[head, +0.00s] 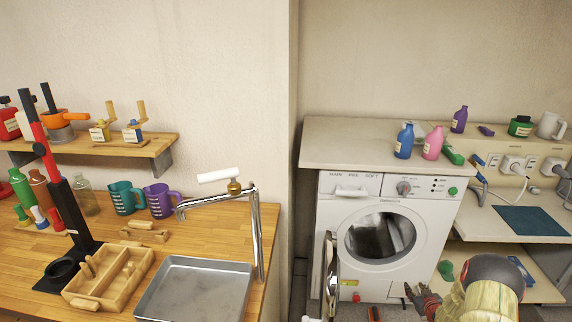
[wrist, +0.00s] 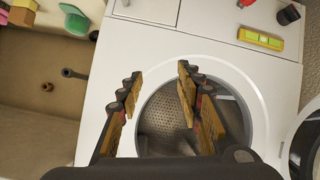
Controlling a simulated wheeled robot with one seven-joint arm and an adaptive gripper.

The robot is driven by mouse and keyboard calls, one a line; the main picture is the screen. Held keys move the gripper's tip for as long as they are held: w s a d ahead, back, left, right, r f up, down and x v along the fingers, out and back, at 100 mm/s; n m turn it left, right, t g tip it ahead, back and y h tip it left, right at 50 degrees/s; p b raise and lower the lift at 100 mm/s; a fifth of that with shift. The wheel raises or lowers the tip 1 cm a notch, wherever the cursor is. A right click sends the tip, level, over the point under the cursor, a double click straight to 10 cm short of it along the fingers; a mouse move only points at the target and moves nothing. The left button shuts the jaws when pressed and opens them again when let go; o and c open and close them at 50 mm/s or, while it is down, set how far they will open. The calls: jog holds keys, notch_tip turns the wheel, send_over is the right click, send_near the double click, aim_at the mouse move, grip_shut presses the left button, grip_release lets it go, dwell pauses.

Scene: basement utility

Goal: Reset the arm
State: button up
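My arm is at the lower right of the head view, with my gripper (head: 420,296) in front of the right side of the white washing machine (head: 335,215). In the wrist view my gripper (wrist: 160,76) has its two yellow-padded fingers spread apart, with nothing between them. Behind the fingers is the washer's round opening with its perforated metal drum (wrist: 190,108). The washer door (head: 332,275) stands swung open to the left in the head view; its edge also shows at the right of the wrist view (wrist: 308,145).
A counter (head: 335,150) above the washer holds blue and pink bottles (head: 404,141). To the right are a desk with a blue mat (head: 531,220) and a lower shelf. At left, a wooden worktop holds a metal tray (head: 195,290), a divided wooden box and a faucet (head: 255,225).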

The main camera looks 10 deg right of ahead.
jog(key=w+a+r+g, duration=0.1)
jog(key=w+a+r, duration=0.1)
jog(key=r, duration=0.5)
jog(key=w+a+r, duration=0.1)
jog(key=a+r, duration=0.1)
jog(key=r, duration=0.5)
jog(key=s+a+r+g+p, duration=0.1)
jog(key=s+a+r, duration=0.3)
jog(key=a+r, duration=0.65)
jog(key=s+a+r+g, duration=0.1)
jog(key=s+a+r, duration=0.45)
jog(key=r, duration=0.75)
jog(key=s+a+r+g+y, duration=0.1)
jog(key=s+a+r, duration=0.3)
jog(key=s+a, duration=0.3)
jog(key=s+a+r, duration=0.5)
jog(key=s+a, duration=0.2)
jog(key=a, duration=0.1)
jog(key=s+a+g+y, duration=0.1)
jog(key=s+a, duration=0.3)
jog(key=s, duration=0.5)
jog(key=s+a+g+y+p, duration=0.1)
jog(key=s+a, duration=0.4)
jog(key=s, duration=0.3)
jog(key=shift+s, duration=0.35)
jog(key=shift+r, duration=0.15)
